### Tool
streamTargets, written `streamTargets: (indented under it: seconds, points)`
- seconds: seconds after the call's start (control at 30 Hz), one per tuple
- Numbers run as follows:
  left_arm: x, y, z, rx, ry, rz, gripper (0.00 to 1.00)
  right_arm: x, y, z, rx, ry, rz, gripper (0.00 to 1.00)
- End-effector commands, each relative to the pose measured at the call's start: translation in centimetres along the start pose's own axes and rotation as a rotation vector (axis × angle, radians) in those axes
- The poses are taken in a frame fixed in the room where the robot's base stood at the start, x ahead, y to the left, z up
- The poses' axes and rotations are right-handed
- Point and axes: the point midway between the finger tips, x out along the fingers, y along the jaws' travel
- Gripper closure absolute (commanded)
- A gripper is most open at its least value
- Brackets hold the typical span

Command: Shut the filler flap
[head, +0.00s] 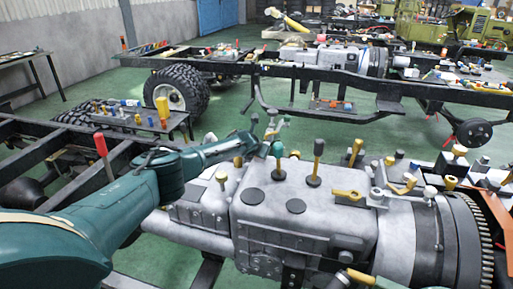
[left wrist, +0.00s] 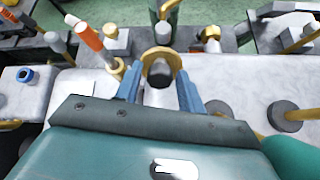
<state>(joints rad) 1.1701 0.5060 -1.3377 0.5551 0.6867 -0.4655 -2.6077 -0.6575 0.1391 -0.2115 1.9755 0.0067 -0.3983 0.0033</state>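My left arm reaches in from the left in the head view, over the grey gearbox casing (head: 300,235). Its gripper (head: 268,135) is small there, near a green-topped upright. In the left wrist view the two blue fingers of my left gripper (left wrist: 160,92) stand apart. A brass-coloured ring (left wrist: 160,54) with a dark rounded centre and a pale stem lies just beyond and between the fingertips. I cannot tell whether they touch it. I cannot identify the filler flap for certain; this ring may be part of it.
An orange-handled rod (left wrist: 88,35) stands left of the ring. A small parts table (head: 140,122) and another chassis frame (head: 310,75) are behind.

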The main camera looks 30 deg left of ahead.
Motion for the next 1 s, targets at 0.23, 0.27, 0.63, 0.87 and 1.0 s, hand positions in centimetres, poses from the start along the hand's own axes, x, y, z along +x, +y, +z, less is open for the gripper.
streamTargets:
  seconds: [0.23, 0.27, 0.63, 0.87, 1.0]
  points:
    - [0.0, 0.0, 0.2, 0.000, -0.003, -0.001, 0.52, 0.0, 0.0, 0.0, 0.000, 0.000, 0.000, 1.00]
    - [0.0, 0.0, 0.2, 0.000, -0.003, -0.001, 0.52, 0.0, 0.0, 0.0, 0.000, 0.000, 0.000, 1.00]
    - [-1.4, 0.1, 0.3, 0.003, -0.002, -0.004, 0.52, -0.3, 0.0, -0.2, -0.002, -0.003, 0.001, 1.00]
    - [-3.9, 0.1, 0.2, 0.002, -0.004, -0.003, 0.52, -0.4, 0.0, -0.1, -0.005, -0.012, 0.001, 1.00]
    - [-5.7, 0.1, 0.2, 0.001, -0.005, -0.002, 0.52, -0.4, 0.0, 0.1, -0.007, -0.019, 0.001, 1.00]
